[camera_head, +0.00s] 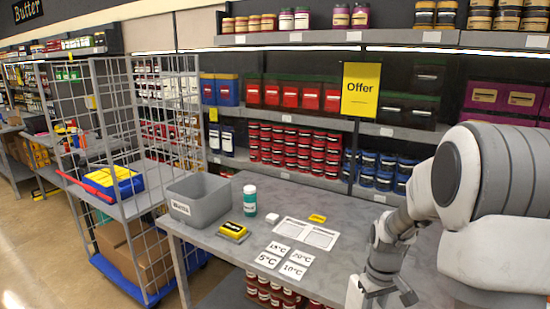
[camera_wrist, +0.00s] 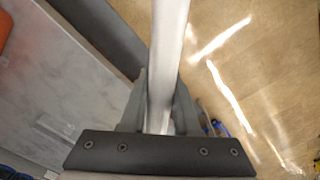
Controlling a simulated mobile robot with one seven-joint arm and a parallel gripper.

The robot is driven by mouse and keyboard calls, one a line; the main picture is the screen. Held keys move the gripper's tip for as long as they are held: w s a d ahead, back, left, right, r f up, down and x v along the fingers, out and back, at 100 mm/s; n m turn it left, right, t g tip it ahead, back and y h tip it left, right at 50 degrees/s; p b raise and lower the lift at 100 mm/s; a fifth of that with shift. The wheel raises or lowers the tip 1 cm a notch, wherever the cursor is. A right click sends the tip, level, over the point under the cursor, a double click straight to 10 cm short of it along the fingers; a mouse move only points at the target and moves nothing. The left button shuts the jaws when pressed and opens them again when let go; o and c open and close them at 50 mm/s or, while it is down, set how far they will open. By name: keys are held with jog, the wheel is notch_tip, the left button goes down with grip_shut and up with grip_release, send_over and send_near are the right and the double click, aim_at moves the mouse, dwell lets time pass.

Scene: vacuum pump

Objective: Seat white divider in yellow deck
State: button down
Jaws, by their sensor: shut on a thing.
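My gripper (camera_head: 388,294) is low at the bottom right of the head view, in front of the grey table's near edge. In the wrist view my gripper (camera_wrist: 158,118) is shut on a long pale bar, which looks like the white divider (camera_wrist: 168,50). The bar runs from between the fingers to the top of the picture. A yellow-and-black block (camera_head: 233,231) lies on the table, and a smaller flat yellow piece (camera_head: 317,218) lies farther right. I cannot tell which yellow thing is the deck. The divider's far end is out of view.
The grey table (camera_head: 232,268) bears a grey bin (camera_head: 200,200), a teal bottle (camera_head: 249,200), a white block (camera_head: 272,218) and several printed cards (camera_head: 283,257). A wire cart (camera_head: 125,207) stands at the left. Stocked shelves (camera_head: 300,175) rise behind the table.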

jog(key=a+f+m, duration=0.2)
jog(key=a+f, duration=0.1)
jog(key=a, duration=0.6)
jog(key=shift+s+a+f+m, duration=0.15)
jog(key=shift+s+f+m, duration=0.1)
jog(key=shift+m, duration=0.15)
jog(key=shift+w, duration=0.1)
notch_tip(320, 180, down, 4)
jog(key=b, duration=0.4)
jog(key=shift+f, duration=0.1)
